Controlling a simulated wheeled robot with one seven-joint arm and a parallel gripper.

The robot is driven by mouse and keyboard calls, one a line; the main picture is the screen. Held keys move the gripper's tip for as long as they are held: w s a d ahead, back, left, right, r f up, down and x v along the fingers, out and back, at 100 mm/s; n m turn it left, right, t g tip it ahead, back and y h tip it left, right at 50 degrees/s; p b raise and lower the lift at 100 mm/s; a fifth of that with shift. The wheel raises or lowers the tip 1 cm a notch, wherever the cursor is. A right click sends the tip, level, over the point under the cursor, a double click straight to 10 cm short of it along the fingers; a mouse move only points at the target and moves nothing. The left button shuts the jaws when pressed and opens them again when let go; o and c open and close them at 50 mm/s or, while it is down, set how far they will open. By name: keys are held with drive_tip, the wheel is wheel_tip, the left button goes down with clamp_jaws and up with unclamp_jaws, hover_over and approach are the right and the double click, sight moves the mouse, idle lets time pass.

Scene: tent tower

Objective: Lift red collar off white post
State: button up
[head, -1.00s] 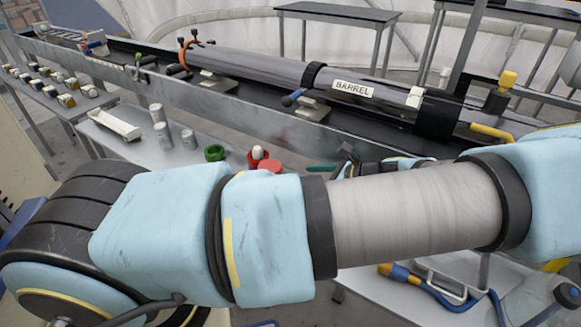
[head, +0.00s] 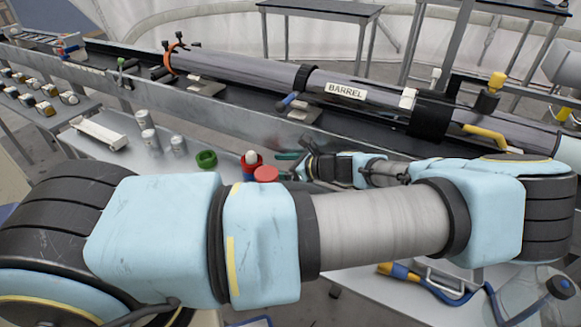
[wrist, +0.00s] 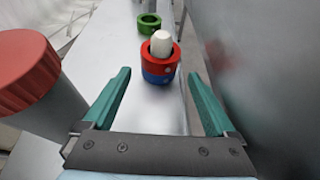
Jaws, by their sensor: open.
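The white post (wrist: 161,42) stands upright on the bench, with the red collar (wrist: 175,56) around it and a blue collar (wrist: 158,77) directly below the red one. In the head view the red collar (head: 252,170) and the white post top (head: 250,156) show beyond my arm. My gripper (wrist: 161,83) is open and empty, its two green fingers spread. In the wrist view the post and collars appear between the fingers, beyond the tips. In the head view the gripper (head: 287,166) is small and partly hidden by my arm.
A loose green collar (wrist: 149,22) lies beyond the post. A red-capped container (wrist: 25,75) stands close on the left in the wrist view. A grey wall (wrist: 262,70) rises on the right. The long barrel (head: 345,90) lies behind the bench; several pale cans (head: 149,139) stand farther left.

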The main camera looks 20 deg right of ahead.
sight(256, 161)
drive_tip(key=x, duration=0.2)
drive_tip(key=r+p+x, duration=0.1)
drive_tip(key=x, duration=0.2)
drive_tip(key=p+x, duration=0.1)
drive_tip(key=x, duration=0.1)
drive_tip(key=shift+w+a+r, duration=0.1)
drive_tip(key=shift+w+a, duration=0.4)
drive_tip(key=shift+w+a+f, duration=0.15)
drive_tip(key=shift+w+f, duration=0.05)
drive_tip(key=shift+w, duration=0.05)
drive_tip(key=c, duration=1.2)
drive_tip(key=o, duration=0.9)
drive_tip(key=shift+c, duration=0.2)
drive_tip(key=c, duration=0.8)
drive_tip(key=shift+r+p, duration=2.95)
drive_tip(key=shift+r, duration=0.65)
drive_tip(key=shift+c, duration=0.2)
